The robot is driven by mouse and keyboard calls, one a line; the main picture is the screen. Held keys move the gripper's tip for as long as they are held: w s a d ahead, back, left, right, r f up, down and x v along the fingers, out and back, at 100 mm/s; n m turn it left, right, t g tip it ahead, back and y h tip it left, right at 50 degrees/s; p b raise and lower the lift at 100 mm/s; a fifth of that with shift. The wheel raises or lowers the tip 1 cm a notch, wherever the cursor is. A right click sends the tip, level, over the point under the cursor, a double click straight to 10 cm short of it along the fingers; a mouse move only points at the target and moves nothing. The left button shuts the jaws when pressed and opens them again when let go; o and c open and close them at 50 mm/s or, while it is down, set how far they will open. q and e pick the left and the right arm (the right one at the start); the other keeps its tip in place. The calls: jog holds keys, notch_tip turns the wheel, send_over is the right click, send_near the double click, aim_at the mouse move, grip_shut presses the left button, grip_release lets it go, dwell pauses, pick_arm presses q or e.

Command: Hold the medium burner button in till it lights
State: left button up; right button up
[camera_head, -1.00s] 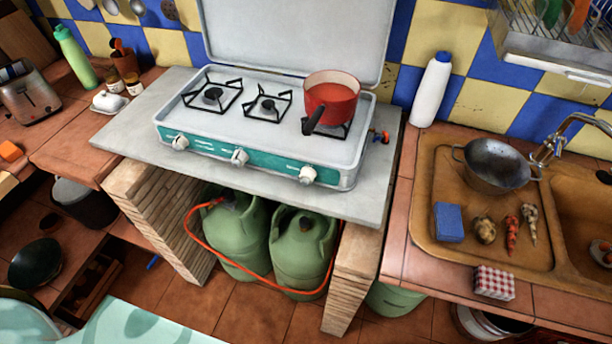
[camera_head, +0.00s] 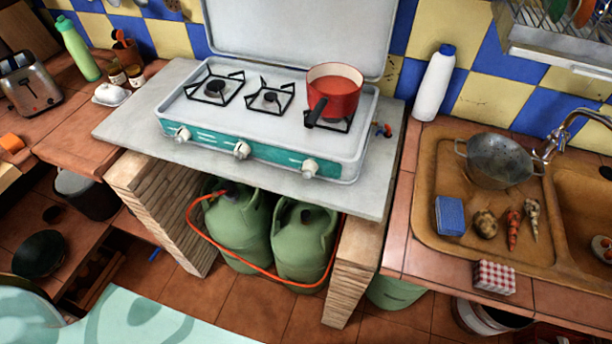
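A white and teal camping stove (camera_head: 262,149) with its lid up stands on a grey slab. Three white knobs sit on its front: a left knob (camera_head: 182,134), a middle knob (camera_head: 241,150) and a right knob (camera_head: 310,168). The left burner (camera_head: 215,87) and middle burner (camera_head: 269,97) are bare, with no flame visible. A red pot (camera_head: 334,94) with red contents covers the right burner. A small red and blue part (camera_head: 383,130) shows at the stove's right side; I cannot tell which part is the burner button. Neither gripper is in view.
Green gas bottles (camera_head: 303,240) with an orange hose stand below the slab (camera_head: 125,128) between brick supports. A white bottle (camera_head: 434,85) stands right of the stove. The sink counter holds a colander (camera_head: 495,160), a blue sponge (camera_head: 450,215) and vegetables. A toaster (camera_head: 30,85) is at left.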

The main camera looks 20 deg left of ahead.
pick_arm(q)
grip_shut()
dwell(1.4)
